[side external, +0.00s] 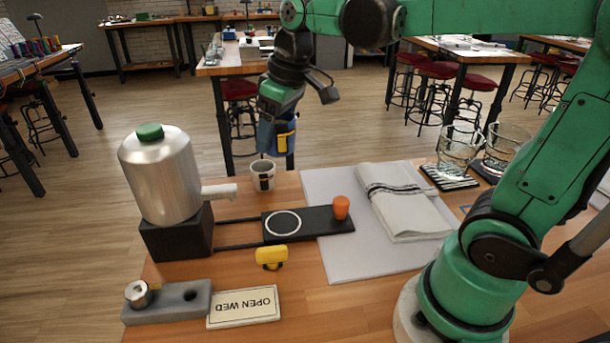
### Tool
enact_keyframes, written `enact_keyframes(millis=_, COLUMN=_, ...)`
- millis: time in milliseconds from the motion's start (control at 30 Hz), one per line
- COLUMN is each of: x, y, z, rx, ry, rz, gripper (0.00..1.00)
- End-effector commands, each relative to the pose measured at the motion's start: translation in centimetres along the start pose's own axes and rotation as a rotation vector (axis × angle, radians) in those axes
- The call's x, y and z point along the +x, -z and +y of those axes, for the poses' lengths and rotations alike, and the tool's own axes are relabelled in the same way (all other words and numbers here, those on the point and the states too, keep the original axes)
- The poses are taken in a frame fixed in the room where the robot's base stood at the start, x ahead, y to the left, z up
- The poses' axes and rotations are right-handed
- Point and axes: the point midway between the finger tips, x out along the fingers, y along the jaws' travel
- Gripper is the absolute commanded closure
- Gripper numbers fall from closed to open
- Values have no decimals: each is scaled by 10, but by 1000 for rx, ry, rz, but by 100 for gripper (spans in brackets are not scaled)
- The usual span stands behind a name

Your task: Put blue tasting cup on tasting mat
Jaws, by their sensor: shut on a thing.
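My gripper (264,157), with a blue body and yellow parts, points down at the back edge of the table. It is shut on the rim of a small pale grey cup (263,180) with a dark mark on its side. The cup is upright; I cannot tell whether its base touches the table. No clearly blue cup shows, so I take this one as the tasting cup. A black mat or board (305,228) with a white ring lies in front of the cup, to its right. The ring is empty; an orange peg-like piece (341,207) stands at the board's right end.
A metal canister (160,175) on a black block stands left, its spout pointing right. A yellow piece (271,257), a sign (243,307) and a grey block (185,301) lie in front. A folded cloth (402,200) and glasses (458,152) on striped coasters are right.

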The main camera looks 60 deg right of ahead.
Motion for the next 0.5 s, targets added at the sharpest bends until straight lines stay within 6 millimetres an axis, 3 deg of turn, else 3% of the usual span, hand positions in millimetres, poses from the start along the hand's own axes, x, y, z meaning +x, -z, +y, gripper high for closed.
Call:
enact_keyframes(millis=100, x=-19, y=5, z=0, rx=0, ry=0, rz=0, gripper=98)
enact_keyframes(millis=300, x=-37, y=10, z=4, rx=11, ry=-3, rz=0, gripper=98)
enact_keyframes(millis=367, x=-39, y=10, z=13, rx=39, ry=-11, rz=0, gripper=98)
enact_keyframes(millis=500, x=-41, y=5, z=58, rx=170, ry=-46, rz=0, gripper=98)
